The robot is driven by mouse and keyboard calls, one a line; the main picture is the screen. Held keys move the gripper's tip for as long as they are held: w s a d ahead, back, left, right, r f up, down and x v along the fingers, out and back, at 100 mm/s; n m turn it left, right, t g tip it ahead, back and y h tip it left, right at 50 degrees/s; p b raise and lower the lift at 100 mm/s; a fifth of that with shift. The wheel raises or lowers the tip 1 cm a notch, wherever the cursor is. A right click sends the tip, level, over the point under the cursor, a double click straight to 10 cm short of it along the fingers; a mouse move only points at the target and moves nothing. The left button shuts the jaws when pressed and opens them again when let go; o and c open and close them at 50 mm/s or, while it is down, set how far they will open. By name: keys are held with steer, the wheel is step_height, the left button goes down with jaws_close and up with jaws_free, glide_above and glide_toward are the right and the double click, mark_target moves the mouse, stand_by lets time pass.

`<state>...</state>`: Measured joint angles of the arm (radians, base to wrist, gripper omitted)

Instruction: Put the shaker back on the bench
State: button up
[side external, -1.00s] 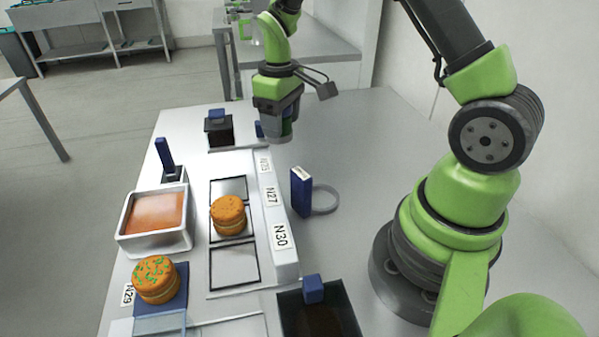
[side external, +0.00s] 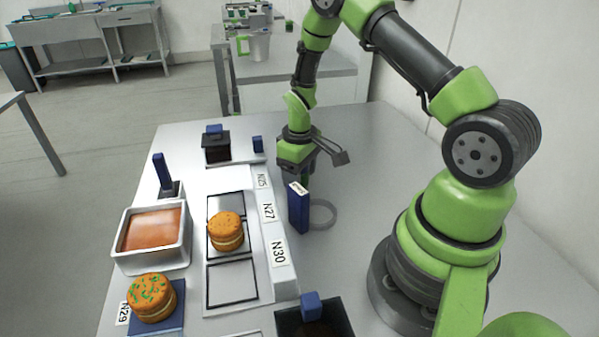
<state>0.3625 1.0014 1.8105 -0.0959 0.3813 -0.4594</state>
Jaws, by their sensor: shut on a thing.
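Left are label strips N25, N27 and N30 (side external: 278,252), framed pads, one bearing a filled round (side external: 226,231), another round (side external: 152,297) on a blue mat, and an orange-filled tray (side external: 152,238). A dark jar (side external: 216,147) stands behind. The bench right of the ring is clear.

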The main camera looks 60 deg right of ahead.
steer(key=shift+f, duration=0.1)
steer(key=o, duration=1)
step_height(320, 180, up, 12)
steer(key=shift+f, duration=0.15)
steer(key=s+a+r+m+t, duration=0.1)
steer(key=s+a+r+t, duration=0.1)
steer(key=a+r, duration=0.35)
steer(key=s+a+r+m+t, duration=0.1)
steer(key=s+a+r+t, duration=0.15)
steer(key=r, duration=0.55)
steer(key=shift+s+a+r+m+t+y, duration=0.4)
steer(key=shift+s+a+r, duration=0.45)
steer(key=shift+s, duration=1)
steer(key=shift+s+a+r+m+t+y, duration=0.25)
steer(key=shift+s+a+r+t, duration=0.3)
steer(key=shift+s+a, duration=0.95)
steer(key=shift+s+a+r+m+t+y, duration=0.4)
steer(key=shift+s+a+r, duration=0.3)
steer(key=shift+s, duration=1.45)
